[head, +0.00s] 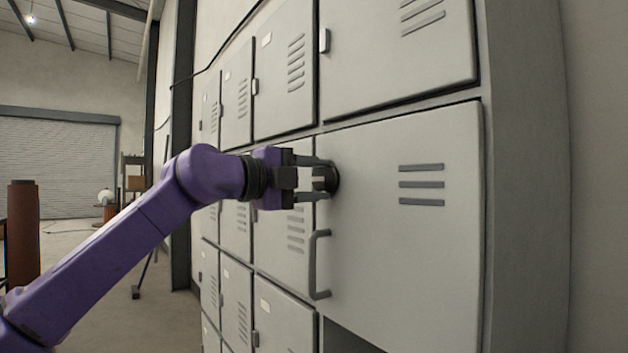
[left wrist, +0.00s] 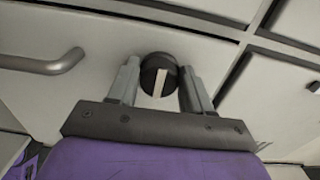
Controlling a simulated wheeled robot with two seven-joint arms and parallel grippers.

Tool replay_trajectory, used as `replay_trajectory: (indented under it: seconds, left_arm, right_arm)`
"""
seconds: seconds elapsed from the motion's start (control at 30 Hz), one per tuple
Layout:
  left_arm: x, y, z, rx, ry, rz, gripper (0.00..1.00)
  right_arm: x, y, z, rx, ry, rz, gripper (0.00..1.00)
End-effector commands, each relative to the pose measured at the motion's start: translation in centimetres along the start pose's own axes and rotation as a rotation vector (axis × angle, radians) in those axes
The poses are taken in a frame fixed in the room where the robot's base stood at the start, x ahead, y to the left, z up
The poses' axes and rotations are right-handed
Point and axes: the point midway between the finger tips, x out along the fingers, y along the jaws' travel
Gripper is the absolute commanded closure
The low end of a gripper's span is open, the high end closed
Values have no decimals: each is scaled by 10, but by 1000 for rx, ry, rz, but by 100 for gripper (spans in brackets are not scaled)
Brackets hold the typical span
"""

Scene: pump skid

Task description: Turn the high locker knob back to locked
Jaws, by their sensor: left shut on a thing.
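The dark round locker knob (head: 329,179) sits on the left side of a grey locker door (head: 430,245), above a bar handle (head: 316,265). My left gripper (head: 322,179) reaches it from the left, its two fingers shut on the knob, one above and one below in the head view. In the left wrist view the knob (left wrist: 159,75) lies between the fingertips (left wrist: 158,88), and a pale strip marks its face. The handle (left wrist: 45,64) shows at the left there. The door looks closed. My right gripper is not in view.
More grey lockers with vents stand above (head: 400,60), left and below. An open dark gap (head: 350,338) shows under the door. At the far left are a brown cylinder (head: 22,235) and a roller shutter (head: 60,165), with open floor between.

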Motion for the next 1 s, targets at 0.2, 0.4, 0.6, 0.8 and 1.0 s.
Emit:
replay_trajectory:
  seconds: [0.2, 0.4, 0.6, 0.8, 1.0]
  left_arm:
    - [0, 0, 0, -2, 0, 0, 27]
    - [-1, 0, 0, -1, 0, 0, 27]
    - [-33, 6, 1, -1, -1, -3, 27]
    - [-80, 5, 1, 0, -1, -3, 27]
    - [-104, 2, 0, -1, 0, 0, 27]
  right_arm:
    - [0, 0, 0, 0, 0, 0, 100]
    - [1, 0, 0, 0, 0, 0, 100]
    - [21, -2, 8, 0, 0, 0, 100]
    - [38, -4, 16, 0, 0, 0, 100]
    - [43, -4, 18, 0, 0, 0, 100]
